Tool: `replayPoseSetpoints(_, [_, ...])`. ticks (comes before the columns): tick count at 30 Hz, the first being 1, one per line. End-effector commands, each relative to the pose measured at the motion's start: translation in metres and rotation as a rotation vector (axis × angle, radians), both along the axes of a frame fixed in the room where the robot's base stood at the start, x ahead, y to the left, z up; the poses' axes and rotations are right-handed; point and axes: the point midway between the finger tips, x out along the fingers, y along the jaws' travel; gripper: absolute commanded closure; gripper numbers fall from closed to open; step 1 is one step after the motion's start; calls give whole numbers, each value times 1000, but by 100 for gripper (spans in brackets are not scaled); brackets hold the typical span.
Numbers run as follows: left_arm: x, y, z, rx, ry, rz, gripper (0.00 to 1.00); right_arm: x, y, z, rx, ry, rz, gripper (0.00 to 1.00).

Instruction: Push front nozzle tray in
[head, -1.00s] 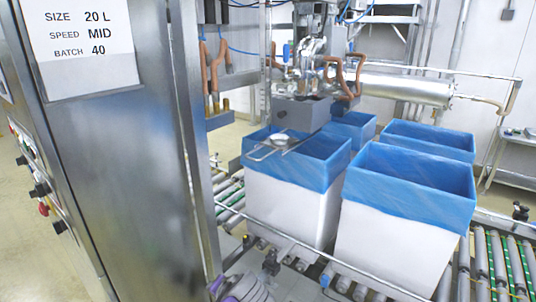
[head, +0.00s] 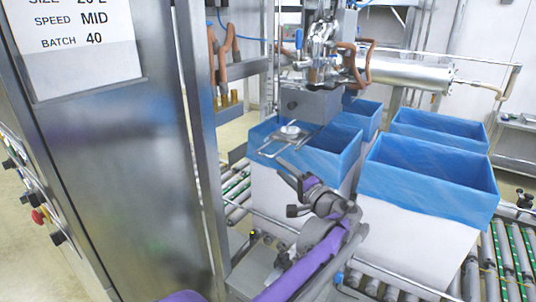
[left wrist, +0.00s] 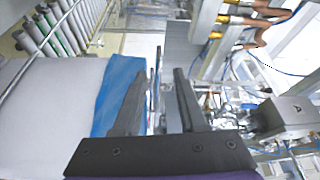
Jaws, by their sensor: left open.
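The front nozzle tray (head: 284,141) is a small wire frame with a round pale cup. It sticks out below the grey nozzle block (head: 308,103), over the front left lined box (head: 320,156). My left gripper (head: 285,172) is just below and in front of the tray in the head view. In the left wrist view the gripper (left wrist: 160,72) has its two dark fingers apart. A thin upright metal part shows between or behind the fingers, and I cannot tell whether they touch it. My right gripper is not in view.
White boxes with blue liners stand on the roller conveyor (head: 503,262), one at front right (head: 430,180). A metal rail runs along the conveyor's front. A steel cabinet (head: 125,170) and post stand close on the left. Copper-coloured pipes (head: 228,67) hang behind.

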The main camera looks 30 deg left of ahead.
Motion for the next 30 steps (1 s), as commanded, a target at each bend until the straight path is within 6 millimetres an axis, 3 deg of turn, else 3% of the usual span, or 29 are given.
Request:
replayPoseSetpoints(6, [19, 40, 5, 0, -1, 5, 59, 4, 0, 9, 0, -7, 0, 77])
replayPoseSetpoints(12, [33, 68, 7, -1, -1, 4, 59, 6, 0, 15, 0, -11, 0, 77])
replayPoseSetpoints(18, [39, 80, 7, -2, 0, 2, 59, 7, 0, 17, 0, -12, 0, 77])
replayPoseSetpoints(26, [40, 81, 6, -2, 0, 1, 59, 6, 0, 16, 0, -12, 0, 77])
replayPoseSetpoints(30, [40, 81, 6, -2, 0, 1, 81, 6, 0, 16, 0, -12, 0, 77])
